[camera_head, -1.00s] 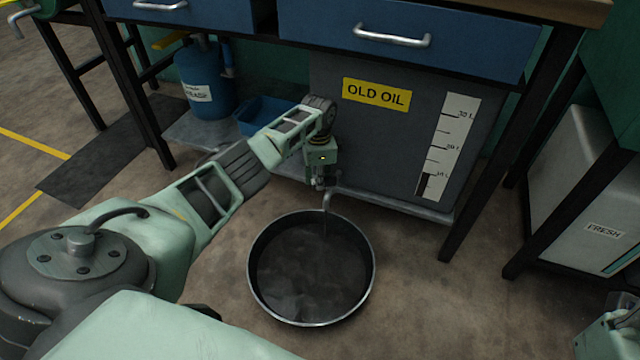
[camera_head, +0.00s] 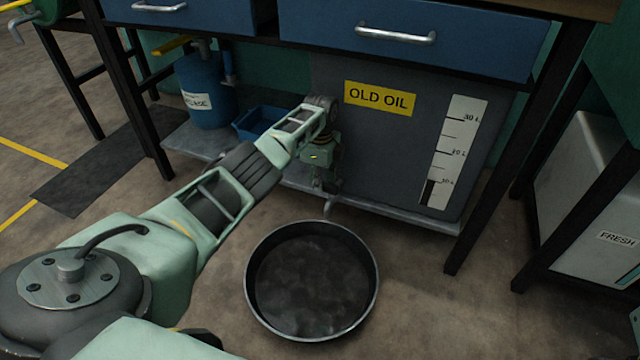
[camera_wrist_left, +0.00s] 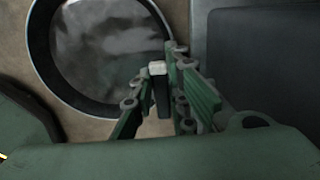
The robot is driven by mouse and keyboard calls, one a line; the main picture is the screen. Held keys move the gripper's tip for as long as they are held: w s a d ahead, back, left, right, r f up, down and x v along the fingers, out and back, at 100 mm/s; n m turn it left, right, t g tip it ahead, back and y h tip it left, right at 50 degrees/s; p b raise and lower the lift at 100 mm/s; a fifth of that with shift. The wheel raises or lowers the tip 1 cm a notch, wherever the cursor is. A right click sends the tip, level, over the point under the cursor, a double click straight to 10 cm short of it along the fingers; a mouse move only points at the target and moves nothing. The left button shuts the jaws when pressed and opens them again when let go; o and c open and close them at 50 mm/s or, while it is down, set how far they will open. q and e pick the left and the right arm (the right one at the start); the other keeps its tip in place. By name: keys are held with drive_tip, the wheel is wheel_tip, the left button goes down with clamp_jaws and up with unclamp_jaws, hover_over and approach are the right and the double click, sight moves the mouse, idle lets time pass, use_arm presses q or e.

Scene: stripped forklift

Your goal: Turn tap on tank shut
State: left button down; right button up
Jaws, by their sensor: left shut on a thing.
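The grey tank (camera_head: 400,145) with a yellow OLD OIL label stands under the bench. The tap's curved spout (camera_head: 329,206) sticks out low at its front, above the far rim of a round dark pan (camera_head: 371,300) on the floor. My left gripper (camera_head: 327,184) is at the tap and mostly hides it. In the left wrist view my left gripper (camera_wrist_left: 160,97) is shut on the tap handle (camera_wrist_left: 158,70), whose pale end shows between the fingers. The pan (camera_wrist_left: 41,50) lies beyond it, with dark liquid inside. My right gripper is not in view.
Bench legs (camera_head: 500,165) stand right of the tank, and blue drawers (camera_head: 410,45) hang above it. A blue canister (camera_head: 205,88) and a blue tray (camera_head: 262,122) sit on the low shelf at left. A FRESH tank (camera_head: 590,190) stands at right. Floor around the pan is clear.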

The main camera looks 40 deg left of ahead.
use_arm(q)
drive_tip(key=shift+d, duration=0.1)
idle(0.3)
drive_tip(key=c, duration=1.7)
unclamp_jaws()
wheel_tip(320, 180, up, 8)
drive_tip(key=shift+f, duration=0.25)
